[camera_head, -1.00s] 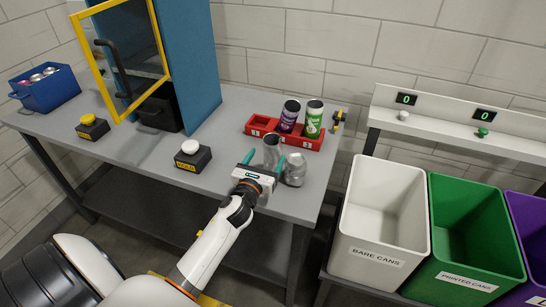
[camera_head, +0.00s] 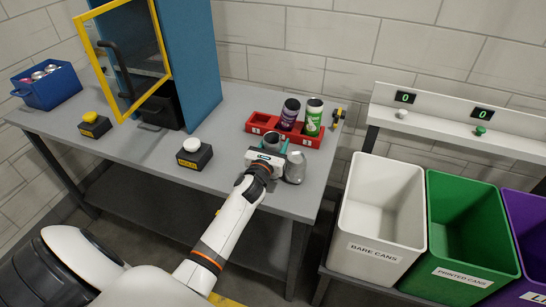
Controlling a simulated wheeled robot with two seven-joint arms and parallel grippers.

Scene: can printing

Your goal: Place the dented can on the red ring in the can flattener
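Two grey cans stand at the right front of the table. One (camera_head: 295,168) looks crumpled and dented, and the other (camera_head: 272,143) looks straight-sided. My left gripper (camera_head: 271,146) has its teal fingers on either side of the straight-sided can. They look open around it, and its palm hides the can's lower part. The dented can stands just right of the gripper, outside its fingers. A blue machine (camera_head: 190,65) with a yellow-framed door (camera_head: 122,55) swung open stands at the back left; I cannot tell if it is the flattener. No red ring shows. My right gripper is not in view.
A red rack (camera_head: 262,121) behind my gripper holds a purple can (camera_head: 288,113) and a green can (camera_head: 313,117). A white-button box (camera_head: 194,153) and a yellow-button box (camera_head: 92,124) sit on the table. Bins (camera_head: 380,208) stand right of the table.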

